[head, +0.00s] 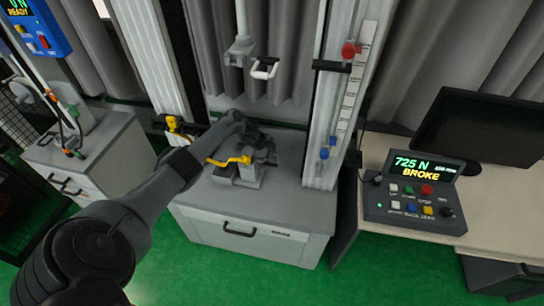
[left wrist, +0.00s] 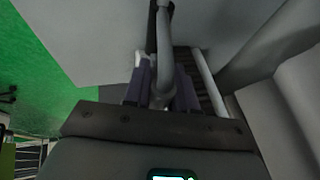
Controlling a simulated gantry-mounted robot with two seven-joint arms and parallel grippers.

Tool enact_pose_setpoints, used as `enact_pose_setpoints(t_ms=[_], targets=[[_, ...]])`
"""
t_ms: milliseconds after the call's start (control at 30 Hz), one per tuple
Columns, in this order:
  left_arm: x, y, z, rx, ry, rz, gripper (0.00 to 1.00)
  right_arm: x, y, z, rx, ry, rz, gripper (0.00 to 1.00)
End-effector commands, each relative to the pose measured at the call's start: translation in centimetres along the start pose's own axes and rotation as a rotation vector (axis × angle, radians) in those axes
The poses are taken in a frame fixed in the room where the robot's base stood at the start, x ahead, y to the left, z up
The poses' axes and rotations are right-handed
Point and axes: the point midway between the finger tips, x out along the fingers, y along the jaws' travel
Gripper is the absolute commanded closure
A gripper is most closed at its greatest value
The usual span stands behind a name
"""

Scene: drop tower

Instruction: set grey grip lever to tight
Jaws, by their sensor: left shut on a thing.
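My left gripper (head: 262,148) reaches over the lower grip (head: 248,176) on the test machine's base. In the left wrist view my left gripper (left wrist: 160,88) is shut around a grey rounded bar, which looks like the grey grip lever (left wrist: 164,45). The bar runs up from between the fingers in that view. In the head view my arm and hand hide this lever, and its tight or loose marking cannot be read. A yellow lever (head: 229,161) sticks out beside the lower grip. My right gripper is not in view.
An upper grip with a pale handle (head: 265,68) hangs above. A column with red and blue clamps (head: 325,153) stands to the right. A control box (head: 415,190) reads "725 N BROKE" on the right desk. A grey cabinet (head: 88,160) stands left.

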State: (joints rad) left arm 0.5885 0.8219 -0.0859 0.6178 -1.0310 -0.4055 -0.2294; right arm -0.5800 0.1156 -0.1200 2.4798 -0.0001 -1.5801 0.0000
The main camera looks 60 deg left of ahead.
Motion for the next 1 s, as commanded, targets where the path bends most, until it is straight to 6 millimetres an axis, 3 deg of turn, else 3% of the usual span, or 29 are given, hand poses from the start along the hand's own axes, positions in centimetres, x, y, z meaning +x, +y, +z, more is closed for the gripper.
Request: enact_pose_setpoints(t_ms=[833, 867, 1000], targets=[[-0.28, -0.34, -0.28, 0.002, 0.006, -0.006, 1.0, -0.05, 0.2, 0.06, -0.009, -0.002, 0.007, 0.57], [-0.28, -0.34, -0.28, 0.002, 0.006, -0.006, 0.73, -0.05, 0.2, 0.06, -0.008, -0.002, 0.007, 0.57], [-0.22, -0.26, -0.23, 0.001, 0.005, -0.005, 0.54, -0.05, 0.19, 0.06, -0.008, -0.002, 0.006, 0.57]])
